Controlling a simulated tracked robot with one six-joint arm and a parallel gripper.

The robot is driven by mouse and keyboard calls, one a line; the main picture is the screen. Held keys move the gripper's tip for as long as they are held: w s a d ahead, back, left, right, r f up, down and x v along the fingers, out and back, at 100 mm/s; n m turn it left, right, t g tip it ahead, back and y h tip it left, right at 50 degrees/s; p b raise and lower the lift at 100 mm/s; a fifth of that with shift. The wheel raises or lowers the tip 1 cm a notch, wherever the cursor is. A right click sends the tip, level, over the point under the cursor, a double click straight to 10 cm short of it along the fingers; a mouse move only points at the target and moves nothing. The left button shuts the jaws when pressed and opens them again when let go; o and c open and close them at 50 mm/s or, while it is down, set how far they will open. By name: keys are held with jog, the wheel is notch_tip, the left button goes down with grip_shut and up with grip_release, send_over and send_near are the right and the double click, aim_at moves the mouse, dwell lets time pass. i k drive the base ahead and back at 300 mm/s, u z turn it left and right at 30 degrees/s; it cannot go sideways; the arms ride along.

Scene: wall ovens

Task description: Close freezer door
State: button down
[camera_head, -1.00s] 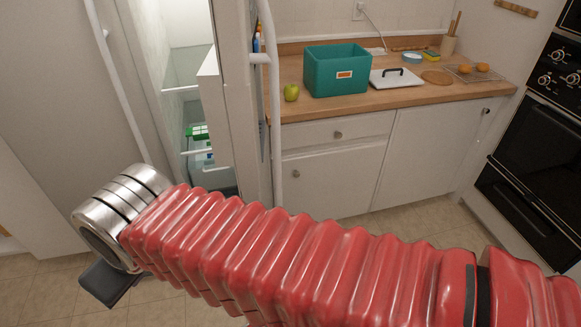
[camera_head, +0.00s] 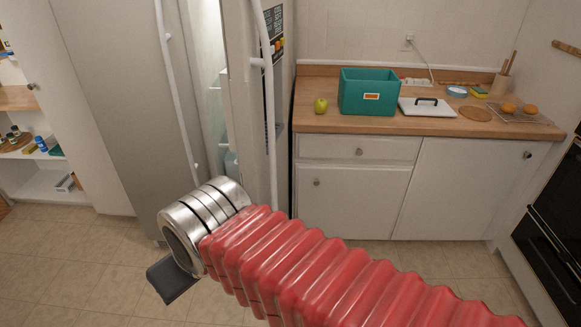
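A tall fridge-freezer stands at the left. Its left door (camera_head: 105,95) is a grey panel with a long white handle (camera_head: 166,70) and looks shut or nearly so. Its right door (camera_head: 242,95) stands open, seen almost edge-on, with its own long handle (camera_head: 268,100). A narrow strip of the lit interior (camera_head: 207,65) shows between them. No label shows which is the freezer side. My gripper (camera_head: 173,280) is low in front of the fridge, at the end of my red arm. Only a dark finger piece shows below the silver wrist, and no held thing is visible.
Black ovens (camera_head: 556,215) are at far right, open shelves (camera_head: 40,188) at far left. Tiled floor (camera_head: 75,265) is clear at left.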

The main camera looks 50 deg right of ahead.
aim_at(253, 81)
jog(key=u, duration=0.05)
jog(key=k, duration=0.4)
jog(key=z, duration=1.3)
jog(key=i, duration=1)
jog(key=z, duration=0.85)
